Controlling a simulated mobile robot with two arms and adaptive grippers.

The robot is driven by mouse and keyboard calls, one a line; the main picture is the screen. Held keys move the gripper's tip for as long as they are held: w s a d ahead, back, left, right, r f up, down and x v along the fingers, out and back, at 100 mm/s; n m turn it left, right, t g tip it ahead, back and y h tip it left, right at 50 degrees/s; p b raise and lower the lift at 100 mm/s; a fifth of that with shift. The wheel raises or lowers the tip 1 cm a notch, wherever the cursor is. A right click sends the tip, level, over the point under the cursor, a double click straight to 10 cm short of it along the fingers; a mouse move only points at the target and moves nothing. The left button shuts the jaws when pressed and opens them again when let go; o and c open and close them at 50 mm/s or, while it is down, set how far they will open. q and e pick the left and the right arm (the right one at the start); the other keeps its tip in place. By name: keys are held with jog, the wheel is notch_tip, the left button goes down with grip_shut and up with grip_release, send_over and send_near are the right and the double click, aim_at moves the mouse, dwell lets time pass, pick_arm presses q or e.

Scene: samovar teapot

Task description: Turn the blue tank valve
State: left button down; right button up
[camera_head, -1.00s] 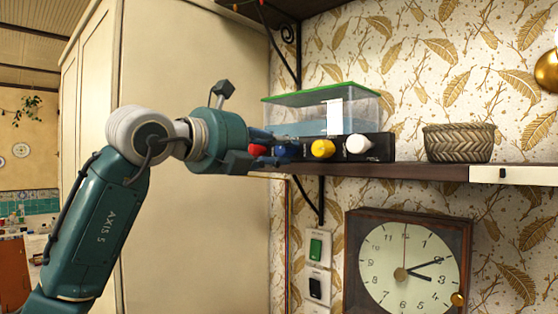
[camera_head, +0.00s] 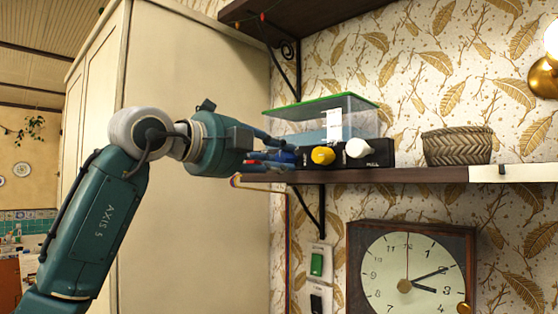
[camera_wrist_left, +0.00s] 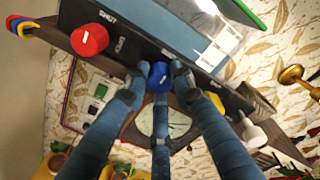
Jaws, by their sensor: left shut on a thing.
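The blue valve knob (camera_wrist_left: 158,75) is on the front of a dark panel (camera_wrist_left: 118,42) below the tank. My left gripper (camera_wrist_left: 157,80) has its fingers closed around this knob in the left wrist view. In the head view the fingers (camera_head: 272,154) reach in from the left, and the blue knob (camera_head: 285,157) is partly covered by them. The clear tank (camera_head: 352,112) with a green lid and bluish contents stands behind the panel. A red knob (camera_wrist_left: 89,39) is beside the blue one, marked "SHUT" and "OPEN". My right gripper is not in view.
A yellow knob (camera_head: 322,155) and a white knob (camera_head: 357,148) are to the right on the panel. A wicker basket (camera_head: 458,146) sits on the shelf (camera_head: 420,175). A clock (camera_head: 412,270) hangs below. A tall cabinet (camera_head: 180,90) stands behind my arm.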

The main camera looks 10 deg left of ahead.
pick_arm(q)
jog(key=shift+r, duration=0.1)
dwell(0.3)
jog(key=c, duration=1.5)
grip_release()
jog(key=shift+o, duration=0.2)
jog(key=shift+a, duration=0.1)
jog(key=v, duration=1.2)
jog(key=shift+w+f, duration=0.1)
jog(key=shift+f, duration=0.1)
